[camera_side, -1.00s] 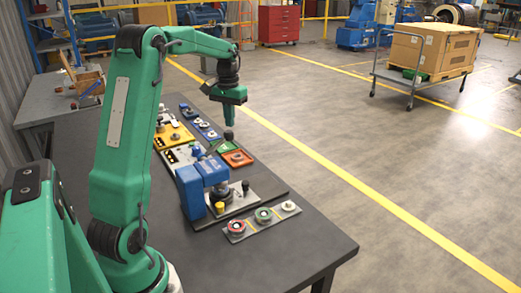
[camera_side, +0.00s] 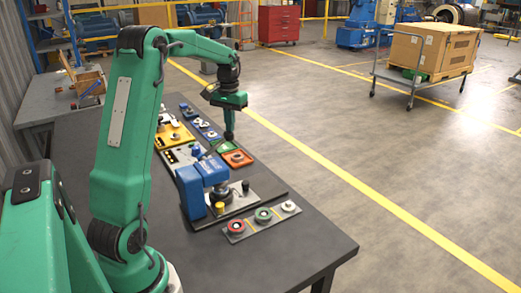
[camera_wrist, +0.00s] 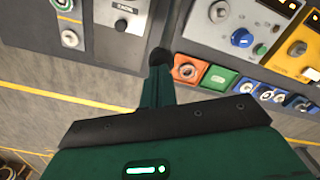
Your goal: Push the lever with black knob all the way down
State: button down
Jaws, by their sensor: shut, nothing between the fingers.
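A round black knob (camera_wrist: 161,56) shows at the tip of my gripper (camera_wrist: 159,80) in the wrist view, beside the orange pad. In the side view the same dark knob (camera_side: 229,136) is right below my gripper (camera_side: 229,124), and the two overlap in the picture. I cannot tell for sure whether they touch. The lever's shaft is hidden or too small to make out. My gripper is shut and points down, with nothing held. Another black knob (camera_side: 245,186) stands on the grey plate by the blue block.
The orange pad (camera_side: 237,158) and green pad (camera_side: 222,148) lie close to my gripper. The blue block (camera_side: 190,190) stands nearer the side camera. A strip with several buttons (camera_side: 262,220) lies at the table's near right. The near end of the dark table (camera_side: 310,245) is clear.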

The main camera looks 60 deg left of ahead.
aim_at(230, 136)
jog(key=shift+f, duration=4.05)
jog(key=shift+r, duration=6.55)
